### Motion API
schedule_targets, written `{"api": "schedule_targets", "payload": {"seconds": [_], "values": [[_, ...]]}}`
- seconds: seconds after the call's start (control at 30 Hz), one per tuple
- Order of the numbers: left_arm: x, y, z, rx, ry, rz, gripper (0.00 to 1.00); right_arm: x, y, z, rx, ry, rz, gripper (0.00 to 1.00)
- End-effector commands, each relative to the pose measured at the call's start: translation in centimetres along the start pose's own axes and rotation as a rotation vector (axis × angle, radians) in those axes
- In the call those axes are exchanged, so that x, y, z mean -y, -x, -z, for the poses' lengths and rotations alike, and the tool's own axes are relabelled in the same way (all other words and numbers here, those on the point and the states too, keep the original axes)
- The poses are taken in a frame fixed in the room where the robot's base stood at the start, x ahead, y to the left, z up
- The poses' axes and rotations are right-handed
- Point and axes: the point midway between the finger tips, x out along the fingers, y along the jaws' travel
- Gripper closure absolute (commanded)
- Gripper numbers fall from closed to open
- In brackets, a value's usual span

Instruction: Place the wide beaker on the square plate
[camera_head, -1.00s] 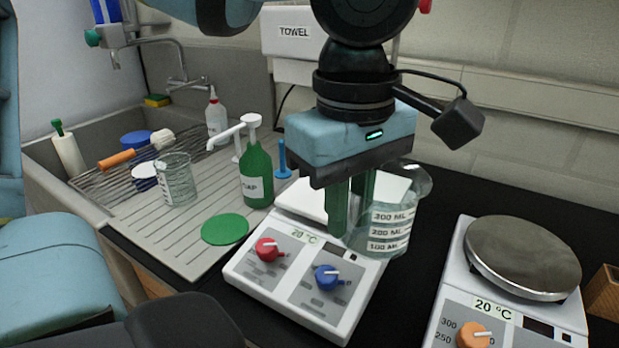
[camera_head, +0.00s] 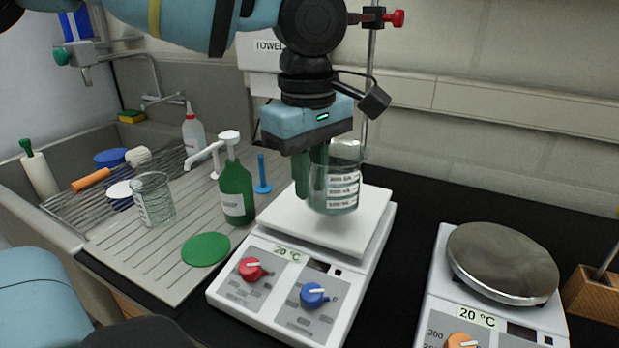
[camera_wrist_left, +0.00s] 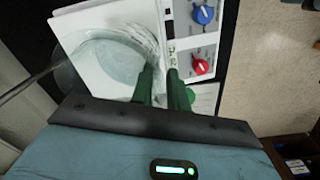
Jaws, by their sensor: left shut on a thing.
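The wide beaker (camera_head: 345,190) is clear glass with white volume labels. It is upright over the white square plate (camera_head: 372,222) of the hotplate with the red and blue knobs. My left gripper (camera_head: 312,192) points down and is shut on the beaker's left wall. In the left wrist view the beaker (camera_wrist_left: 105,62) lies against the green fingers (camera_wrist_left: 165,92), with the square plate (camera_wrist_left: 75,20) behind it. I cannot tell whether the beaker's base touches the plate. My right gripper is not in view.
A second hotplate with a round metal top (camera_head: 503,262) stands at the right. A green soap bottle (camera_head: 236,193), a green disc (camera_head: 206,249) and another beaker (camera_head: 154,200) are on the drainboard at left. A stand rod (camera_head: 370,80) rises behind the plate.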

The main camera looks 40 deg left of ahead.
Motion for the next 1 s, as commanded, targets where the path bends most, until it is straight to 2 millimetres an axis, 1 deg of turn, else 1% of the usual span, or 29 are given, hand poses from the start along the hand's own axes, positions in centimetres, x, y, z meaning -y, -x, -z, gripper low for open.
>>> {"api": "schedule_targets", "payload": {"seconds": [0.03,0.13,0.3,0.57,0.67,0.9,1.0], "values": [[-0.7,-0.1,0.8,0.001,0.004,0.000,1.00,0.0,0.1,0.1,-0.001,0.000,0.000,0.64],[-1.9,-0.2,2.2,0.000,0.002,-0.002,1.00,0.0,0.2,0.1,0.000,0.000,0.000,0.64],[-2.9,-0.4,3.4,0.000,0.001,-0.001,1.00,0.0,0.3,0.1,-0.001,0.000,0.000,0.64],[-3.2,-0.5,3.7,0.000,0.000,0.000,1.00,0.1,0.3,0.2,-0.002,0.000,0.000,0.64],[-3.7,-0.6,4.3,0.000,0.002,0.000,1.00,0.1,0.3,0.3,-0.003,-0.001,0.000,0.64],[-3.5,-3.8,4.2,-0.001,-0.001,0.001,1.00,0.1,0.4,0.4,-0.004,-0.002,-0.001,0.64],[-3.5,-4.1,4.2,-0.001,-0.001,-0.002,1.00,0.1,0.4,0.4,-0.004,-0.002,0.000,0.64]]}}
